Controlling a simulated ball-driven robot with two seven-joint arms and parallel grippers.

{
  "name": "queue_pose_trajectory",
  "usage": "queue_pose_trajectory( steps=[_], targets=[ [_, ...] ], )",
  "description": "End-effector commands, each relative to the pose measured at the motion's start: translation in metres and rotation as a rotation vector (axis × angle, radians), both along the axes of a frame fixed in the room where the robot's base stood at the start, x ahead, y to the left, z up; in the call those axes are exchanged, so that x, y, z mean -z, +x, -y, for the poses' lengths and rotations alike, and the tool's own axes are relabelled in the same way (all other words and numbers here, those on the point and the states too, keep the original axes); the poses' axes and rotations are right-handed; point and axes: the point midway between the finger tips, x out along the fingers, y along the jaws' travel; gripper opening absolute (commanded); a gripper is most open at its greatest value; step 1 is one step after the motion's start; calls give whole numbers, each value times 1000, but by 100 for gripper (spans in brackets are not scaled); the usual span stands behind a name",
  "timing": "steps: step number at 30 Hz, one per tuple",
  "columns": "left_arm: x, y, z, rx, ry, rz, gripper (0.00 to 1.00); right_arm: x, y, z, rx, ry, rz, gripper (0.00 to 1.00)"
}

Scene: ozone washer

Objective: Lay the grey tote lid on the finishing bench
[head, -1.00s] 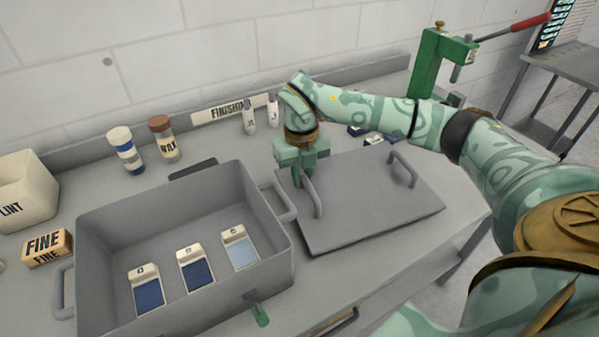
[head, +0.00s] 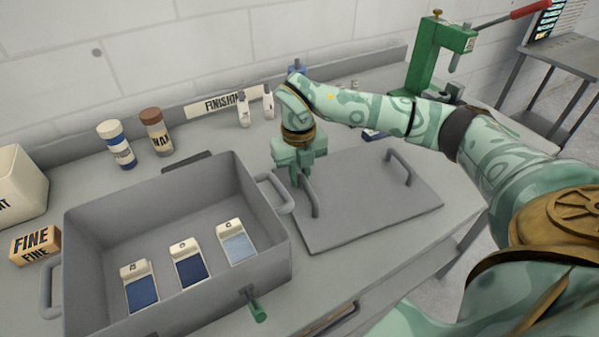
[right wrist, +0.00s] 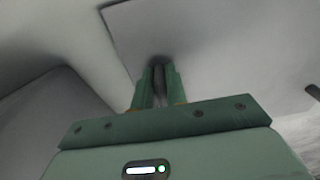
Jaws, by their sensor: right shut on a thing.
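The grey tote lid (head: 365,205) is a flat plate with two upright handles, to the right of the grey tote (head: 180,190). My right gripper (head: 298,178) is shut on the lid's left handle (head: 311,198). In the right wrist view the fingers (right wrist: 159,85) point down toward the grey lid (right wrist: 220,50). The lid is level, on or just above the finishing bench (head: 395,272); I cannot tell whether it touches. Its front edge runs close to the bench's front edge. My left gripper is not in view.
The open tote holds three blue-and-white packs. A blue-and-white bottle (head: 117,145), a wax jar (head: 156,132) and white bottles (head: 243,110) stand behind. A FINE block (head: 35,244) sits at left. A green press (head: 437,58) stands at the back right.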

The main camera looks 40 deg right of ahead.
Motion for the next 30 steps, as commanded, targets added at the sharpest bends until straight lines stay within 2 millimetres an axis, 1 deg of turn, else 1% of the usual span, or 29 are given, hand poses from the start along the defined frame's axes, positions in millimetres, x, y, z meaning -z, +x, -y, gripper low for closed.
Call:
queue_pose_trajectory(
  steps=[3,4,5,6,7,15,17,19,23,27,30],
  targets=[
    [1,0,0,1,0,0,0,3,0,0,0,0,0,0],
    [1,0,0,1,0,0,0,3,0,0,0,0,0,17],
    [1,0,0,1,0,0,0,2,0,0,0,0,0,25],
    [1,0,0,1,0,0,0,2,0,0,0,0,0,36],
    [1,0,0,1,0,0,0,2,0,0,0,0,0,40],
    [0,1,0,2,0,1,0,2,0,0,0,0,-1,40],
    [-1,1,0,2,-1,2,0,-2,0,0,0,0,0,40],
    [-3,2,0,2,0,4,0,-11,1,0,1,-1,2,40],
    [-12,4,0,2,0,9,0,-41,2,0,1,-1,6,40],
    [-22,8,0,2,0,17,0,-81,4,0,0,-1,8,40],
    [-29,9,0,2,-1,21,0,-108,4,0,1,-1,7,40]
  ],
)
